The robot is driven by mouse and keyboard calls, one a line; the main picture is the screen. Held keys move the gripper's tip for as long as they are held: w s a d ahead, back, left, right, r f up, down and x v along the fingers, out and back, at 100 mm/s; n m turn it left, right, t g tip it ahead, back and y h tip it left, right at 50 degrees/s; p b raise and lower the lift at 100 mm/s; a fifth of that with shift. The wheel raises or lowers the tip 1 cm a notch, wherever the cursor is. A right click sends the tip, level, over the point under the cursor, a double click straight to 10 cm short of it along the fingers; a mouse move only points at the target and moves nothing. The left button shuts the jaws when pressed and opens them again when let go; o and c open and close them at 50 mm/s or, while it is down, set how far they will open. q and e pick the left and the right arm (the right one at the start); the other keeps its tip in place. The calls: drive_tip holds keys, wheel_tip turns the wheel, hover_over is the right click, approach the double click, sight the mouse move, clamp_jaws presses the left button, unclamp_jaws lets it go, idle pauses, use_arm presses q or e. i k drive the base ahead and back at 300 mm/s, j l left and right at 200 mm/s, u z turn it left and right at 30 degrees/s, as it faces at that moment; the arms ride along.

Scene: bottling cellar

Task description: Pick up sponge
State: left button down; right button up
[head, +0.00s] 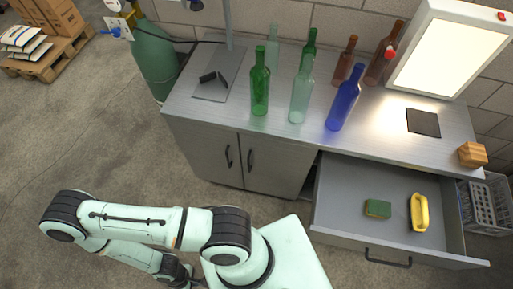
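The sponge (377,208) is a small block with a green top and a yellowish lower edge. It lies flat in the open drawer (337,201) of the metal cabinet, left of a yellow handled object (419,212). The two are apart. My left arm is folded at the lower left, well away from the drawer. Its gripper is not clearly visible; only dark parts show near the bottom edge. My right arm and gripper are outside the view.
Several glass bottles stand on the counter (215,120), including a blue bottle (345,100). A light panel (446,55), a dark mat (423,122) and a wooden block (472,154) are at the right. A grey crate (486,205) stands beside the drawer.

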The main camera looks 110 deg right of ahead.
sight(379, 208)
drive_tip(key=z, duration=3.4)
